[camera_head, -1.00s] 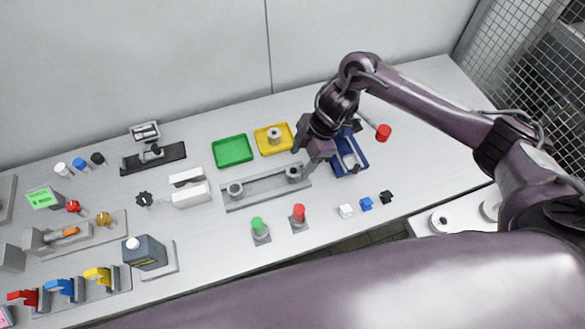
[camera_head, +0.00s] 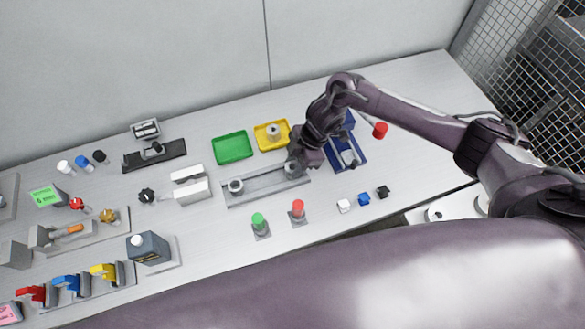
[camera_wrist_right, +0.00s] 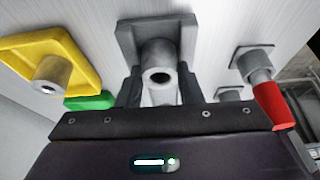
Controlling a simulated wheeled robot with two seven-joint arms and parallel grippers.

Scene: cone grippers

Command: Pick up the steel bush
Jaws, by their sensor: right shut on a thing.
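A steel bush (camera_head: 291,171) with a round bore stands upright at the right end of the grey fixture bar (camera_head: 262,187). My right gripper (camera_head: 298,163) is over this end in the head view. In the right wrist view the gripper (camera_wrist_right: 159,84) has one finger on each side of the bush (camera_wrist_right: 158,55) and is shut on it. The bush still stands at the bar's end plate. A similar round part (camera_head: 236,186) is at the bar's left end. My left gripper is out of view.
A yellow tray (camera_head: 259,140) holding another steel ring part (camera_head: 272,131) lies behind the bar. A green tray (camera_head: 233,147) lies left of it. Red (camera_head: 298,208) and green (camera_head: 258,221) posts stand in front.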

